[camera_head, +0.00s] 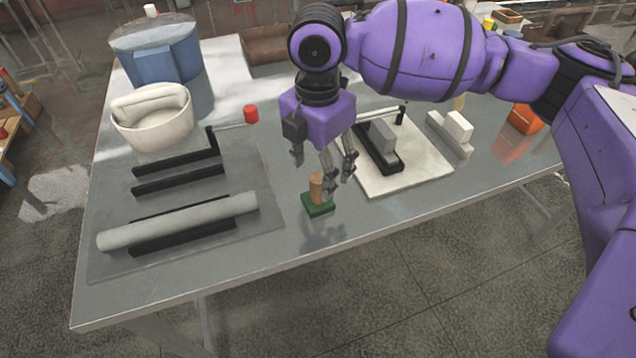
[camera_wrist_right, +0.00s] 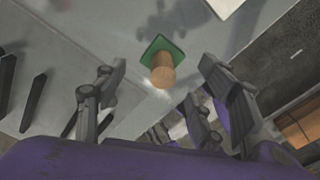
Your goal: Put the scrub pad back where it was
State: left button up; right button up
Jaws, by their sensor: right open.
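The scrub pad (camera_head: 318,208) is a green square with a tan cylindrical handle (camera_head: 317,186) standing up from it. It rests on the grey metal table near the front edge, between the grey mat and the white board. My right gripper (camera_head: 338,182) is open just above and beside the handle, with its fingers pointing down. In the right wrist view the green pad (camera_wrist_right: 160,48) and its handle (camera_wrist_right: 163,77) lie beyond the spread fingers, and nothing is between them. My left gripper does not show.
Left of the pad, a grey mat (camera_head: 105,255) carries black rails and a long grey roller (camera_head: 180,221). A white board (camera_head: 425,170) with a black and grey fixture is on the right. A white tub (camera_head: 150,120) and blue container (camera_head: 155,55) stand at the back left.

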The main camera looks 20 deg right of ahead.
jog(key=shift+r, duration=2.2)
